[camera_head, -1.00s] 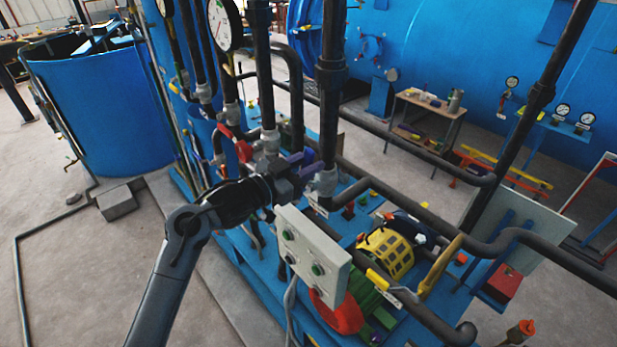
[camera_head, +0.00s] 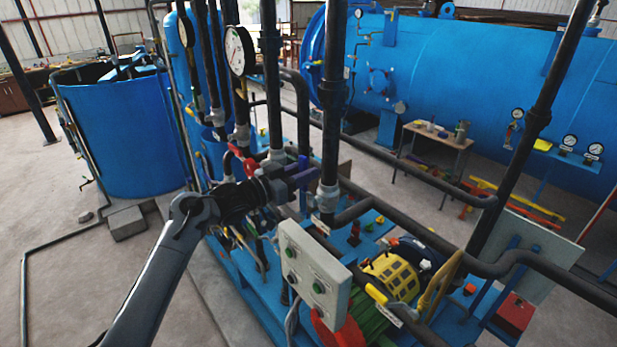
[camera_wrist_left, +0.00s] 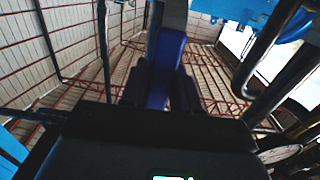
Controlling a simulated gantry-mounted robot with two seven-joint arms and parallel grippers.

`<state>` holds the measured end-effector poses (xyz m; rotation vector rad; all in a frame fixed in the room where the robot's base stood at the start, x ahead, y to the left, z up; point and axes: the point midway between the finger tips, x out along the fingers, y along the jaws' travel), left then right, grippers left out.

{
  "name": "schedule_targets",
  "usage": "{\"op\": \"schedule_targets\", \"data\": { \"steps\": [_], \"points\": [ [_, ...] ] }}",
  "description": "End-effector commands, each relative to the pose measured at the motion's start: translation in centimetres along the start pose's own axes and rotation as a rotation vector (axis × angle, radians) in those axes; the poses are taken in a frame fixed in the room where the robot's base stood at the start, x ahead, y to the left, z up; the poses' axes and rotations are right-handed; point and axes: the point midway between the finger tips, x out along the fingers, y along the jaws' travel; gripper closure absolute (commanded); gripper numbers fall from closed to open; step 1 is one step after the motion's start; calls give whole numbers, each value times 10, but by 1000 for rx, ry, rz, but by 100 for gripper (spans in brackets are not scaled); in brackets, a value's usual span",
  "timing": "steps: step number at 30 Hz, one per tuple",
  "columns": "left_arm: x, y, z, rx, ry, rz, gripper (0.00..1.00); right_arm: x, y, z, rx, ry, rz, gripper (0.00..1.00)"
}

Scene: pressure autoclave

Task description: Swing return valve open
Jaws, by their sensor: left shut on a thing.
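My left gripper (camera_head: 292,178) reaches in from the left among the upright pipes. It is shut on a purple-blue valve handle (camera_head: 303,165). In the left wrist view the handle (camera_wrist_left: 167,62) runs between the two dark fingers (camera_wrist_left: 162,92), one on each side. The valve body under the handle is mostly hidden by the gripper and pipes. A red valve handle (camera_head: 241,160) sits just left of the gripper, apart from it. My right gripper is in neither view.
Dark upright pipes (camera_head: 331,95) stand close to the gripper. A dial gauge (camera_head: 239,50) is above it. A grey control box (camera_head: 313,272) is below right. A yellow-caged motor (camera_head: 391,276) is farther right. Open floor lies at the left.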

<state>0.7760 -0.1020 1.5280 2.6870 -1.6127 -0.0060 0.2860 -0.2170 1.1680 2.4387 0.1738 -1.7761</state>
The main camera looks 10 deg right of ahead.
Motion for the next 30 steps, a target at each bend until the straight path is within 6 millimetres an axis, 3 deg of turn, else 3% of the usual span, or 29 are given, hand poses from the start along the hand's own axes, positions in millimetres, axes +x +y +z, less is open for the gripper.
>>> {"op": "schedule_targets", "data": {
  "steps": [14,15,18,30],
  "points": [
    [-1,-4,2,-11,-3,-7,100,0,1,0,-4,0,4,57],
    [-1,-4,2,-11,-3,-7,64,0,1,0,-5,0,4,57],
    [-1,-4,2,-10,-3,-6,49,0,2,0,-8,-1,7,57],
    [-2,-3,2,-8,-1,-3,49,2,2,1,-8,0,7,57]
  ]
}}
